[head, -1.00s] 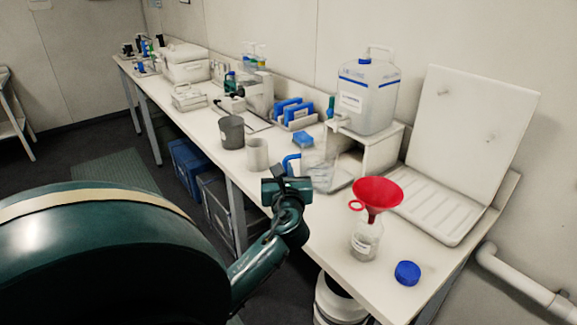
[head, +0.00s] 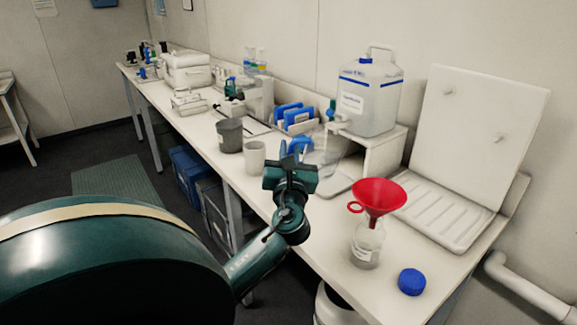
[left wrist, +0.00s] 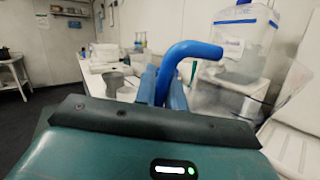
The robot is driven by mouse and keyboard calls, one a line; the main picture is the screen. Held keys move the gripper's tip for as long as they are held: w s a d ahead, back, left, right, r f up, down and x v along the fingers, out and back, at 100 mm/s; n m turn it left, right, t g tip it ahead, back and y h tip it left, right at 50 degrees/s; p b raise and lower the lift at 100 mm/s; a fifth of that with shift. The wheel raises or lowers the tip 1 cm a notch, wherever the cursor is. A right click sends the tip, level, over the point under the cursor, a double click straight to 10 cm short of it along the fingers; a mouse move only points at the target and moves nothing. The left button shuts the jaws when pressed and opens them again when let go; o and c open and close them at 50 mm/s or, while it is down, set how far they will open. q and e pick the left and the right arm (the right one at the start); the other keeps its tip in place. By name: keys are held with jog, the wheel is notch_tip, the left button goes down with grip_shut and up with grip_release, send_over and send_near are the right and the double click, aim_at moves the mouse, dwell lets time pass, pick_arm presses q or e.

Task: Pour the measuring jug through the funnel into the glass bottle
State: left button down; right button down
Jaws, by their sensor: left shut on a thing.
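The measuring jug (head: 326,158) is clear with a blue handle and is partly hidden behind my gripper. My left gripper (head: 292,165) is shut on the handle, which also shows as a curved blue bar in the left wrist view (left wrist: 188,52). The jug appears to be held above the bench, in front of the white stand; its contents cannot be made out. The red funnel (head: 379,198) sits in the mouth of the glass bottle (head: 366,246), to the right of the jug and nearer the bench's front. My right gripper is not in view.
A blue cap (head: 411,282) lies right of the bottle. A large carboy (head: 370,95) stands on a white stand (head: 384,158) behind the jug. A white drying rack (head: 470,150) is at right. A grey beaker (head: 229,136) and white cup (head: 254,156) stand left.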

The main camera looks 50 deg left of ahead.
aim_at(299, 141)
pick_arm(q)
jog(key=r+m+t+b, duration=0.1)
jog(key=d+r+m+t+y+b, duration=0.1)
jog(key=r+b, duration=0.1)
jog(key=shift+r, duration=0.15)
jog(key=shift+s+d+r+m+t+b, duration=0.1)
jog(key=shift+d+r+m+t+b, duration=0.15)
jog(key=shift+d+m+t+b, duration=0.35)
jog(key=shift+s+d+r+m+t+b, duration=0.1)
jog(key=shift+d+r+m+t+b, duration=0.15)
jog(key=shift+d+m+t+b, duration=0.35)
jog(key=shift+d+r+m+t+b, duration=0.25)
jog(key=shift+d+m+t+b, duration=0.15)
jog(key=shift+d, duration=0.2)
jog(key=shift+d+r+m+t+b, duration=0.2)
jog(key=shift+d+m+t+b, duration=0.15)
jog(key=shift+d, duration=0.25)
jog(key=shift+s+d+r+m+t+h+b, duration=0.1)
jog(key=shift+d+r+m+t+h+b, duration=0.1)
jog(key=shift+d+m+t+h+b, duration=0.25)
jog(key=shift+d+r, duration=0.1)
jog(key=shift+d, duration=0.05)
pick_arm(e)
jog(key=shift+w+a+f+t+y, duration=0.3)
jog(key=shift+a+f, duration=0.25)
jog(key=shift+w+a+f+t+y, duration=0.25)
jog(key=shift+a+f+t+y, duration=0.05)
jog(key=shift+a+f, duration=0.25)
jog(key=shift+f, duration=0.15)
